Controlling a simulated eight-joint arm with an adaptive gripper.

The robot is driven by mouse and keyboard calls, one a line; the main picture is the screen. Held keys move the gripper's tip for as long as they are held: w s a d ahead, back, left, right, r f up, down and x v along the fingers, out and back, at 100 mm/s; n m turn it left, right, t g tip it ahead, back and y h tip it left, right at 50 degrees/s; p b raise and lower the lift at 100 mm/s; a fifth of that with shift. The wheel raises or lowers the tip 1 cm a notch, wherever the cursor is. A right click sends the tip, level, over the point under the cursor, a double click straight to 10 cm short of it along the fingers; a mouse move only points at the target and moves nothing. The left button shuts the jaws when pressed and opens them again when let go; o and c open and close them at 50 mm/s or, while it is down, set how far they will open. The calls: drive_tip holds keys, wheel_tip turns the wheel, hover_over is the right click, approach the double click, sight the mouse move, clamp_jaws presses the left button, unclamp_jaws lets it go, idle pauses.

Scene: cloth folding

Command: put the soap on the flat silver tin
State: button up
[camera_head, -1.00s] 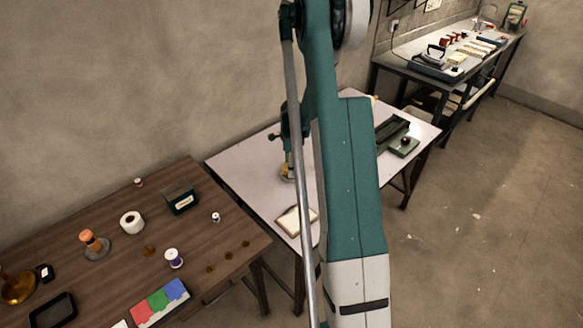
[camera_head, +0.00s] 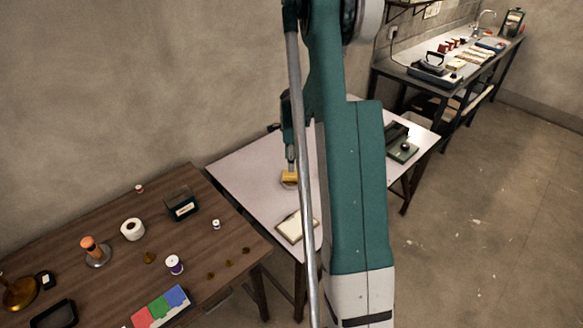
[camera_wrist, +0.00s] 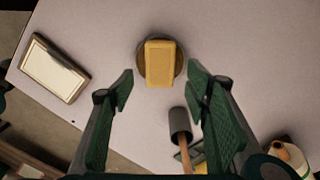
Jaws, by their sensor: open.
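The soap (camera_wrist: 161,63) is a yellow rectangular block. It lies flat on top of a round, flat tin (camera_wrist: 140,60), whose dull brownish-grey rim shows around it in the wrist view. The soap also shows in the head view (camera_head: 289,176), with the tin's edge (camera_head: 290,185) just below it. My gripper (camera_wrist: 161,89) is open, with its two green fingers apart and nothing between them held. The fingertips are to the left and right of the soap's near end in the wrist view, clear of it. The tin's middle is hidden by the soap.
A framed pale pad (camera_wrist: 54,68) lies on the white table to the left in the wrist view. A dark cylinder with a wooden handle (camera_wrist: 180,128) is near the right finger. A brown table (camera_head: 110,225) with spools and tape stands at left.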

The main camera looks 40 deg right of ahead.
drive_tip(key=shift+r, duration=2.25)
drive_tip(key=s+a+r+n+t+h, duration=0.1)
drive_tip(key=s+a+r+n+t, duration=0.15)
drive_tip(key=a+r+n, duration=0.65)
drive_tip(key=s+a+r+n+t, duration=0.1)
drive_tip(key=s+a+r+n, duration=0.3)
drive_tip(key=a+r, duration=1.05)
drive_tip(key=s+a+r+n+t+y, duration=0.1)
drive_tip(key=s+a+n+t, duration=0.2)
drive_tip(key=s+a+n, duration=1.1)
drive_tip(key=s+a, duration=0.5)
drive_tip(key=a, duration=0.3)
drive_tip(key=shift+s+t, duration=0.35)
drive_tip(key=shift+s, duration=0.05)
